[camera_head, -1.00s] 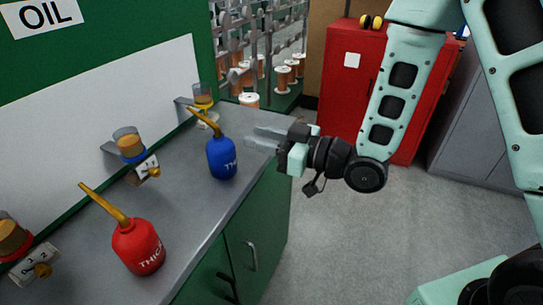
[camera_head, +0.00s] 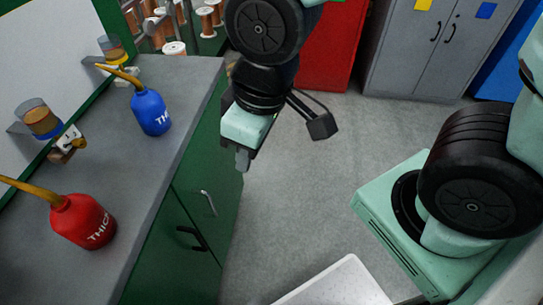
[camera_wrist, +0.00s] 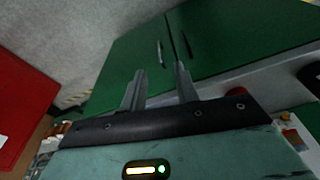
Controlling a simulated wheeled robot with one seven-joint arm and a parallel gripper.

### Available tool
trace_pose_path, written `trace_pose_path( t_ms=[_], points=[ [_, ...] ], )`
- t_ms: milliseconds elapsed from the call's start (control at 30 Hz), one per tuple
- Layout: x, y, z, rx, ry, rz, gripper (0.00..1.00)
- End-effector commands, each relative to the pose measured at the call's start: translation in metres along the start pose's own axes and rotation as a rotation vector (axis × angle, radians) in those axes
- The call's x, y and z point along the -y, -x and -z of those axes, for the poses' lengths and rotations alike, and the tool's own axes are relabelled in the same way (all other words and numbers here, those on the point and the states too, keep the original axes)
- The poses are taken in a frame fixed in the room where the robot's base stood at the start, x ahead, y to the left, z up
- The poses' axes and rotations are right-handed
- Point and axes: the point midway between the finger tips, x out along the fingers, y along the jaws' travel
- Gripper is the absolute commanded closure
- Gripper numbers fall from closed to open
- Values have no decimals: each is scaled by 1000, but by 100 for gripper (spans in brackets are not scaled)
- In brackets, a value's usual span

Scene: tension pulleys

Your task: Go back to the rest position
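My gripper (camera_head: 243,160) hangs pointing down beside the green cabinet's front, apart from it, and holds nothing I can see. In the wrist view its two fingers (camera_wrist: 159,70) stand apart with an empty gap, facing the green cabinet doors. A blue oil can (camera_head: 151,112) with a yellow spout stands upright on the grey worktop (camera_head: 165,160). A red oil can (camera_head: 82,222) marked THICK stands on the same worktop, nearer to me. Both cans are to the left of my gripper.
The green cabinet (camera_head: 180,235) with dark and silver handles stands below the worktop. Oil cups (camera_head: 40,119) are mounted along the wall at left. Copper spools (camera_head: 172,30) are at the back. Grey lockers (camera_head: 415,45) stand beyond open grey floor (camera_head: 310,190).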

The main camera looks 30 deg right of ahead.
Motion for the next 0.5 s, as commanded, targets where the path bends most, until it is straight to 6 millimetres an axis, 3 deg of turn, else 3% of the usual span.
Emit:
trace_pose_path(
  t_ms=[100, 200, 500],
  points=[
    [15, 14, -26, 99, -15, 16, 69],
    [21, 19, -37, 144, -23, 24, 69],
    [22, 21, -40, 157, -25, 26, 69]
  ],
)
